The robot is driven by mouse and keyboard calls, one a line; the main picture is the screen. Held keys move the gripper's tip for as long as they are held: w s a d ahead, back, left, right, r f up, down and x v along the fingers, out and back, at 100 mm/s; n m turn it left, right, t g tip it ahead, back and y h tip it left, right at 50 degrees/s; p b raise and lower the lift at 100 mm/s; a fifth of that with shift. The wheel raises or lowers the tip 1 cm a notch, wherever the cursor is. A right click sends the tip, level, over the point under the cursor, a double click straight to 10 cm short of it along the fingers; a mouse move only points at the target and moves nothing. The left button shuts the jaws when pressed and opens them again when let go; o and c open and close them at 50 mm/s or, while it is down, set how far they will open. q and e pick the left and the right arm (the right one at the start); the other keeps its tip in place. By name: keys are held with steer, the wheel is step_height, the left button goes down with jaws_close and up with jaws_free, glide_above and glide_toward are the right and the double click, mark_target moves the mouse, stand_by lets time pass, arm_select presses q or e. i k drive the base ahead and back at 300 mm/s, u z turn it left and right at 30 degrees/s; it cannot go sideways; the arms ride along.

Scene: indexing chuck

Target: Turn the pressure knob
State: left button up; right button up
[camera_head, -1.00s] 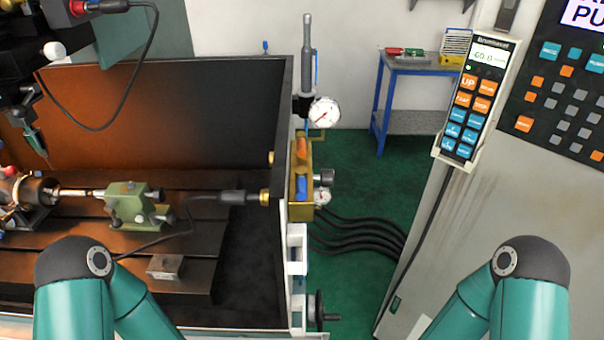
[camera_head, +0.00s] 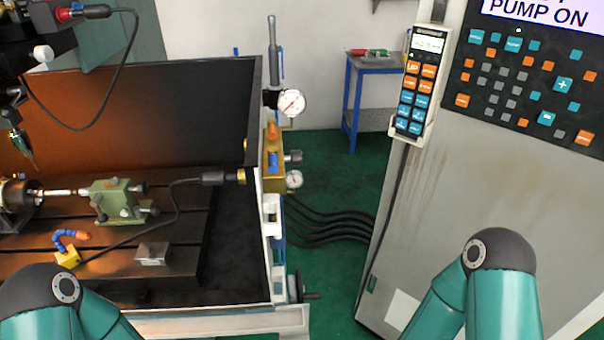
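A small dark knob (camera_head: 294,157) sticks out from the right side of a brass valve block (camera_head: 268,172) on the machine's right wall; I take it to be the pressure knob. A small round gauge (camera_head: 294,180) sits just below it. A larger white gauge (camera_head: 292,103) is above. The block carries an orange lever (camera_head: 271,130) and a blue lever (camera_head: 273,162). Only teal and black links of my two arms show at the bottom left and bottom right. Both grippers are out of view, and nothing of mine touches the knob.
A grey cabinet (camera_head: 480,200) stands at right, with a button panel and a display (camera_head: 538,15) reading "PUMP ON". A handheld pendant (camera_head: 419,85) hangs on its edge. Black hoses (camera_head: 330,225) run from machine to cabinet above green floor. A handwheel (camera_head: 298,290) protrudes lower down.

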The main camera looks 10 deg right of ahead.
mark_target(296, 157)
steer(key=u, duration=1.4)
steer(key=k, duration=1.7)
steer(key=z, duration=0.95)
steer(key=i, duration=1.65)
steer(key=u, duration=0.05)
